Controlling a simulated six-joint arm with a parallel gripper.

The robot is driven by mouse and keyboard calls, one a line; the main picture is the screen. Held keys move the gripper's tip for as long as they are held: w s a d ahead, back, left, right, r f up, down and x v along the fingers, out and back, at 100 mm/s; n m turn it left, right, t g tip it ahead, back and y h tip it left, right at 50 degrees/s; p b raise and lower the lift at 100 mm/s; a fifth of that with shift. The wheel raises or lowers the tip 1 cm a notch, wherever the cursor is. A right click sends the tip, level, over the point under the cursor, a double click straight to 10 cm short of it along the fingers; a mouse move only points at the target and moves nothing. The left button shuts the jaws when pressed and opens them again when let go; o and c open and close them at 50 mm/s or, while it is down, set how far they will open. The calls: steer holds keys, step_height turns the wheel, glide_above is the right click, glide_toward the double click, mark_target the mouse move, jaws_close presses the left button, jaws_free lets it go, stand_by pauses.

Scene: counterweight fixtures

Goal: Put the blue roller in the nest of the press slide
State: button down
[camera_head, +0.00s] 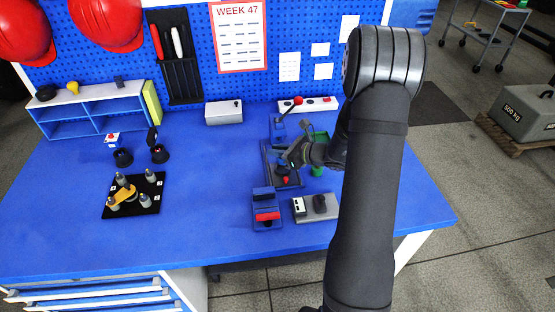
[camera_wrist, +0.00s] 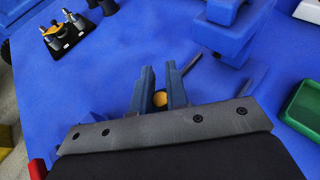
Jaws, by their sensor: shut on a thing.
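My gripper (camera_head: 292,158) is low over a dark plate fixture (camera_head: 270,172) that has a blue post (camera_head: 278,128) and a red-knobbed lever (camera_head: 298,101) at its back. This looks like the press, but its nest is too small to make out. In the wrist view my two fingers (camera_wrist: 160,95) are close together around a thing with a round yellow face (camera_wrist: 160,98). Its body is hidden between the fingers, so I cannot tell whether it is the blue roller. A blue body, likely the press, shows at the top of the wrist view (camera_wrist: 228,38).
A blue block with a red part (camera_head: 267,215) and a grey base (camera_head: 325,214) stand in front. A green bin (camera_head: 319,140) is right of my gripper, and it shows in the wrist view. A black pin plate (camera_head: 150,186) lies left. The table between is clear.

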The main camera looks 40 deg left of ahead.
steer(key=shift+a+f, duration=0.1)
steer(key=shift+f, duration=1.95)
steer(key=shift+f, duration=0.15)
steer(key=c, duration=1.4)
jaws_free()
steer(key=shift+c, duration=0.2)
steer(key=shift+r, duration=0.2)
steer(key=s+v, duration=0.1)
steer(key=v, duration=1.1)
steer(key=shift+w, duration=0.45)
